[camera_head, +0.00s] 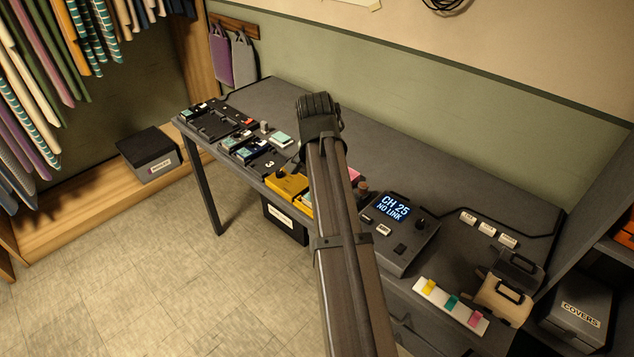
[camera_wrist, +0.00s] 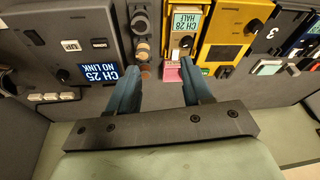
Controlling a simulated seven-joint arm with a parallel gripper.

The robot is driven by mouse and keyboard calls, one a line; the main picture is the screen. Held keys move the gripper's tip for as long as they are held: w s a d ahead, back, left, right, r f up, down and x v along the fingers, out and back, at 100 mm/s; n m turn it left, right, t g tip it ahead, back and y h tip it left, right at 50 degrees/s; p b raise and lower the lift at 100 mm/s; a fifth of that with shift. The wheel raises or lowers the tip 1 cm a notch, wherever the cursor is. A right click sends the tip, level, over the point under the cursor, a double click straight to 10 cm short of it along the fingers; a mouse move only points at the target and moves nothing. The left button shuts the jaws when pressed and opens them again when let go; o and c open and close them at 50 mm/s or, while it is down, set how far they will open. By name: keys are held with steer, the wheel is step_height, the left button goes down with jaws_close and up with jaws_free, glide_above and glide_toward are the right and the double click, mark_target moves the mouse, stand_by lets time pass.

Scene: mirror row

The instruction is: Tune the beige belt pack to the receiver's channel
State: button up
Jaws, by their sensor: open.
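The receiver (camera_head: 407,250) is a dark box at the right of the bench, and its blue screen reads CH 25 NO LINK. It also shows at the left of the wrist view (camera_wrist: 52,25). My gripper (camera_wrist: 160,75) is open and empty. Its fingers point toward the bench items, with a pink piece (camera_wrist: 172,72) seen between them. The fingertips are hidden in the head view.
A yellow unit (camera_wrist: 232,28) sits close beside the beige pack. Brown round knobs (camera_wrist: 143,50) stand between the pack and receiver. A strip with coloured tabs (camera_head: 431,291) lies at the bench front, near a beige handled item (camera_head: 503,301). The bench (camera_head: 440,185) is clear along the back.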

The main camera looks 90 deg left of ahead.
steer(key=s+a+m+t, duration=0.2)
steer(key=s+a, duration=0.5)
steer(key=s, duration=0.1)
steer(key=w+f+m, duration=0.1)
steer(key=w+f, duration=0.1)
steer(key=f, duration=0.2)
steer(key=w+a+f+m, duration=0.1)
steer(key=w+f+m, duration=0.1)
steer(key=f, duration=0.2)
steer(key=w+f+m+h, duration=0.1)
steer(key=w+f, duration=0.1)
steer(key=f, duration=0.2)
steer(key=shift+a+m+t, duration=0.35)
steer(key=shift+m+t, duration=0.05)
jaws_close()
